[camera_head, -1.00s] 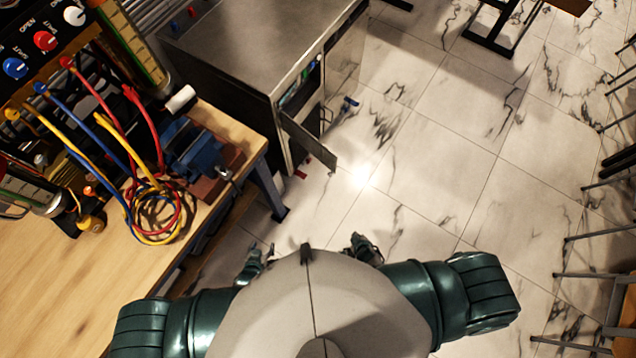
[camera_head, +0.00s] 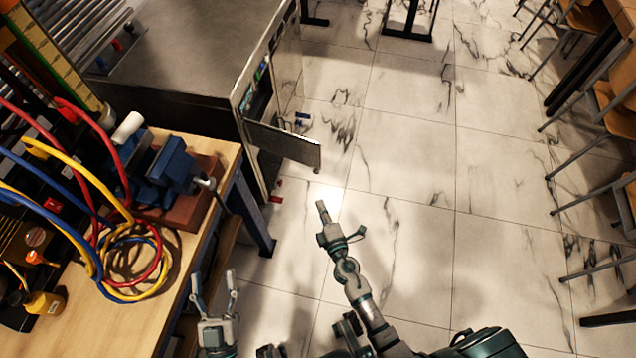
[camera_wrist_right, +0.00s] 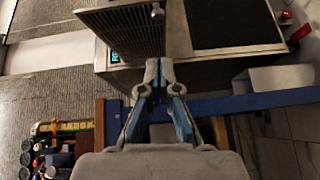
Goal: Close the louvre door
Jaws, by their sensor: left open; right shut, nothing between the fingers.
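The louvre door (camera_head: 284,143) stands open, swung out from the side of the metal cabinet (camera_head: 178,58). In the head view I see its top edge and a narrow strip of its face. In the right wrist view its slatted face (camera_wrist_right: 122,30) shows at the top, beside the dark cabinet opening. My right gripper (camera_head: 321,207) is shut and empty, below the door's free end in the picture and apart from it. It also shows in the right wrist view (camera_wrist_right: 160,72). My left gripper (camera_head: 213,282) is open and empty, beside the bench edge.
A wooden bench (camera_head: 92,328) with a blue vise (camera_head: 172,168) and looped cables (camera_head: 135,262) stands at the left. Its blue leg (camera_head: 250,213) is near the cabinet. Chairs (camera_head: 608,107) line the right side. The tiled floor between is clear.

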